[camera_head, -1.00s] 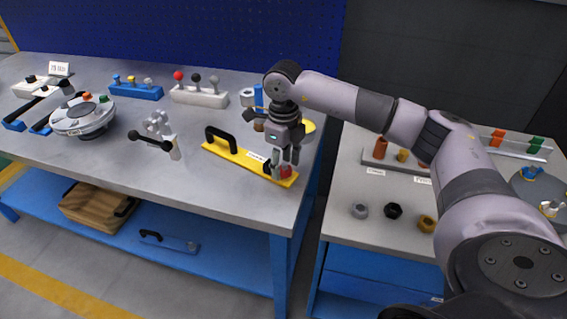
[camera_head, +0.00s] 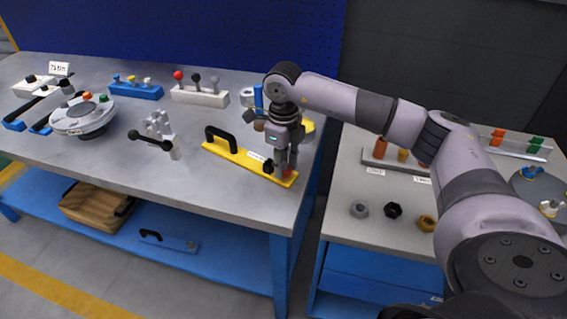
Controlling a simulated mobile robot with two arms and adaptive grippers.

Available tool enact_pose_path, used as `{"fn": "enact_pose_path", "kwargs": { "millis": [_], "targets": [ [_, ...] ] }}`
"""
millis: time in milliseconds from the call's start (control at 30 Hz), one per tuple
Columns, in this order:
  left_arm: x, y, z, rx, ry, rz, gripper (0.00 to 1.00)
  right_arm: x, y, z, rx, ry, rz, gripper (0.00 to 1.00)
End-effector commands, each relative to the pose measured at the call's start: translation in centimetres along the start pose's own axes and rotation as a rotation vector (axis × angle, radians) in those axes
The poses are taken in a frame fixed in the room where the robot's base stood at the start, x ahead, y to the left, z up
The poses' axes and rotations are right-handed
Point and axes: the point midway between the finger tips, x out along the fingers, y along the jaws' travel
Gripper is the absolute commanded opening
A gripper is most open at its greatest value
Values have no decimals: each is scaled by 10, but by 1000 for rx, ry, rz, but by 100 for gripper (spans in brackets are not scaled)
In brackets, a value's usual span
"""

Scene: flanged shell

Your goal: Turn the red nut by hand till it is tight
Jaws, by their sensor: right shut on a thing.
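The red nut (camera_head: 287,173) sits at the right end of a yellow plate (camera_head: 232,157) on the grey workbench. The plate has a black handle at its left end and a black knob (camera_head: 268,166) beside the nut. My right gripper (camera_head: 286,167) points down over the plate's right end and is shut on the red nut, its fingers hiding part of it. My left gripper is not in view.
A silver fixture with a black lever (camera_head: 152,143) stands left of the plate, and a round flanged shell (camera_head: 83,117) is farther left. Several loose nuts (camera_head: 394,210) lie on the right-hand table. The bench front is clear.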

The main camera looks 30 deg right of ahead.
Motion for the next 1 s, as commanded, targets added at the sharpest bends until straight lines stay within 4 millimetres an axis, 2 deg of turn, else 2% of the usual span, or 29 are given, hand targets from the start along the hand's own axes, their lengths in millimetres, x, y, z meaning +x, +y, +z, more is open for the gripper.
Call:
{"fn": "enact_pose_path", "kwargs": {
  "millis": [167, 400, 633, 667, 933, 1000],
  "targets": [
    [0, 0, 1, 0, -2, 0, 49, 0, 0, 0, 20, -1, 0, 1],
    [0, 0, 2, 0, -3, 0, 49, 0, 0, 0, 151, 0, 1, 1],
    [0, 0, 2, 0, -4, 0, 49, 0, -1, 0, 154, 0, 0, 1],
    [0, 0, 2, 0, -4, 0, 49, 0, -1, 0, 154, 0, 0, 30],
    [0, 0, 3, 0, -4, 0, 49, 0, -1, 0, 152, 0, 0, 48],
    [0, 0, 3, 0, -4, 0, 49, 0, -1, 0, 152, 0, 0, 49]
  ]
}}
